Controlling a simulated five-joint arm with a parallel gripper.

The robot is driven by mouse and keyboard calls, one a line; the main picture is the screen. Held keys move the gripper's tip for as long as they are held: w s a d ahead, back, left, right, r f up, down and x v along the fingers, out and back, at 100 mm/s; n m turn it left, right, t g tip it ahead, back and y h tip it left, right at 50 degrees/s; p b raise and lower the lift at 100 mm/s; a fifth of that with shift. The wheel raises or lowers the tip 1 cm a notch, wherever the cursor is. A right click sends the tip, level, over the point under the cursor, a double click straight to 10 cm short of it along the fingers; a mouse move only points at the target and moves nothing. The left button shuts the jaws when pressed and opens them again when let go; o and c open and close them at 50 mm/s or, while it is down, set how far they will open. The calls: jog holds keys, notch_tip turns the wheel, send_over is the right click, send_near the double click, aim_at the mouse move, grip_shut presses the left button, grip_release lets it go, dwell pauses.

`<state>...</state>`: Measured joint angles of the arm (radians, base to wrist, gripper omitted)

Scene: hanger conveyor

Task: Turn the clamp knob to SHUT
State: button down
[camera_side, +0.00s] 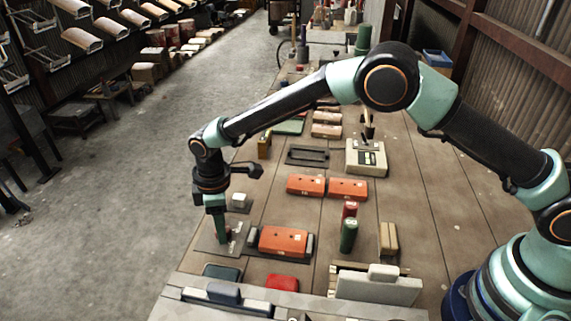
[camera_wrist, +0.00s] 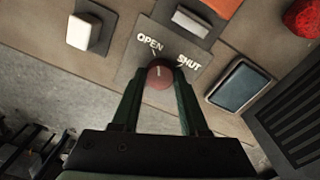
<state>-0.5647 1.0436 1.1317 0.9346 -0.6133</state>
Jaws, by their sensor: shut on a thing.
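The clamp knob (camera_wrist: 159,78) is a round red knob with a white pointer line, on a grey plate (camera_wrist: 192,50) lettered OPEN and SHUT. In the wrist view its line points roughly up the picture, between the two words and nearer OPEN. My gripper (camera_wrist: 159,82) is shut on the knob, with one green finger at each side. In the side view my gripper (camera_side: 221,236) points straight down onto the plate (camera_side: 207,243) at the bench's left edge. There the fingers mostly hide the knob.
An orange-red block (camera_side: 283,241) sits right of the plate between grey end pieces. A white block (camera_side: 240,202) stands behind it, and a dark block (camera_side: 221,272) in front. Red and green cylinders (camera_side: 348,235) stand farther right. The floor lies open left of the bench.

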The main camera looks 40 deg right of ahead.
jog(key=m, duration=0.7)
jog(key=shift+s+a, duration=0.1)
jog(key=shift+a, duration=0.05)
jog(key=m, duration=0.6)
jog(key=shift+m+g, duration=0.4)
jog(key=shift+f, duration=0.1)
jog(key=shift+c, duration=2.1)
grip_release()
